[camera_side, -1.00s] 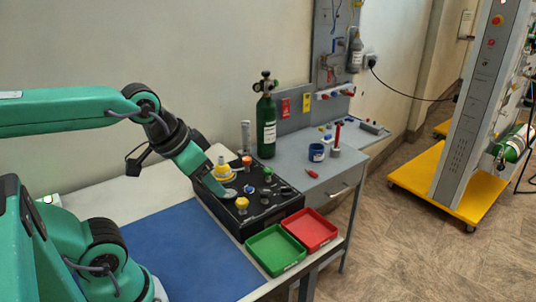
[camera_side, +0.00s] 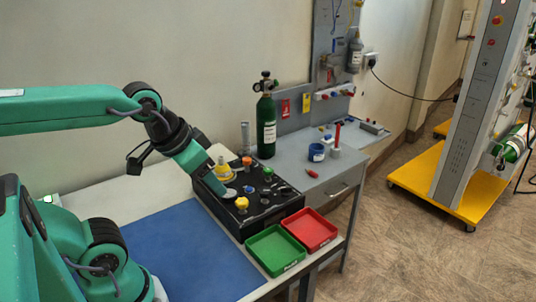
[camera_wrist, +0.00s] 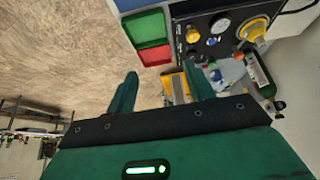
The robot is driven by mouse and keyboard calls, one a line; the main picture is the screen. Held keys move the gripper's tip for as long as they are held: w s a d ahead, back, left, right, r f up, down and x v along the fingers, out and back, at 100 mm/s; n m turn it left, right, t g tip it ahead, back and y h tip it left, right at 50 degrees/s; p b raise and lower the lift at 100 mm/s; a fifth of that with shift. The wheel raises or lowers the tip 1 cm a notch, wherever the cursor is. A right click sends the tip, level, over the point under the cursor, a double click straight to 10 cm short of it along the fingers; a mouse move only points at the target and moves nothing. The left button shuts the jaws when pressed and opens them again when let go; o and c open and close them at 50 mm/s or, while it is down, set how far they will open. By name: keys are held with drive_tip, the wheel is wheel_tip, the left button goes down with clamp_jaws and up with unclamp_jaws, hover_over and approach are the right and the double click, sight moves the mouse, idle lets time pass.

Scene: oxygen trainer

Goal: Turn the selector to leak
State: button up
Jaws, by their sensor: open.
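The black panel box (camera_side: 262,215) stands on the table with several knobs and a gauge on top. A yellow knob (camera_side: 241,203) sits near its front corner; it also shows in the wrist view (camera_wrist: 192,36). An orange knob (camera_side: 247,161) and a green knob (camera_side: 267,172) sit farther back. I cannot tell which is the selector, and no leak label is readable. My gripper (camera_side: 226,192) is over the box's left part. In the wrist view its fingers (camera_wrist: 160,84) are apart and empty.
A green tray (camera_side: 250,262) and a red tray (camera_side: 333,238) lie in front of the box. A white-and-yellow fitting (camera_side: 222,168) stands close behind my gripper. A green cylinder (camera_side: 266,128) stands at the back. The blue mat (camera_side: 190,255) is clear.

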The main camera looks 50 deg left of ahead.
drive_tip(key=w, duration=0.1)
drive_tip(key=n+g, duration=0.6)
drive_tip(key=n, duration=0.6)
hover_over(286, 187)
wheel_tip(286, 187, down, 10)
drive_tip(key=shift+f, duration=0.15)
drive_tip(key=shift+f, duration=3.85)
drive_tip(key=shift+c, duration=0.4)
